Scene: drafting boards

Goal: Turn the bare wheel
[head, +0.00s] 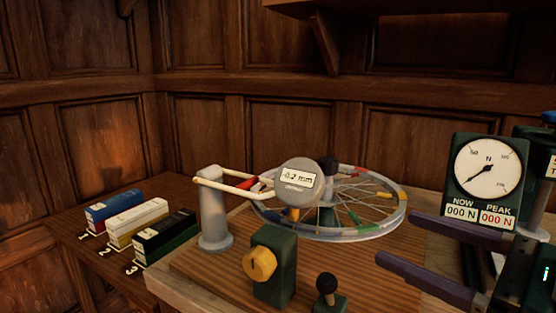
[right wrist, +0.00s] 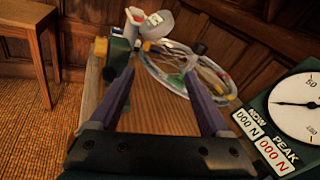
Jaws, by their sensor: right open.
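The bare spoked wheel (head: 401,212) lies nearly flat on a wooden board, with a black-topped hub and coloured marks on its spokes and rim. A grey round gauge (head: 299,178) reading -0.2 mm sits over its near left rim, beside a white arm from a grey post (head: 213,215). My right gripper (head: 398,238) is open and empty, to the right of the wheel, its two purple fingers pointing left towards it. In the right wrist view, the wheel (right wrist: 165,82) shows beyond and between the fingertips (right wrist: 160,58), apart from them. My left gripper is not in view.
A green block with a yellow knob (head: 260,263) and a small black-knobbed lever (head: 327,285) stand at the front. A force dial (head: 490,170) reading 000 N stands right. Numbered blue, yellow and black boxes (head: 137,219) sit left. Bare board lies in front of the wheel.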

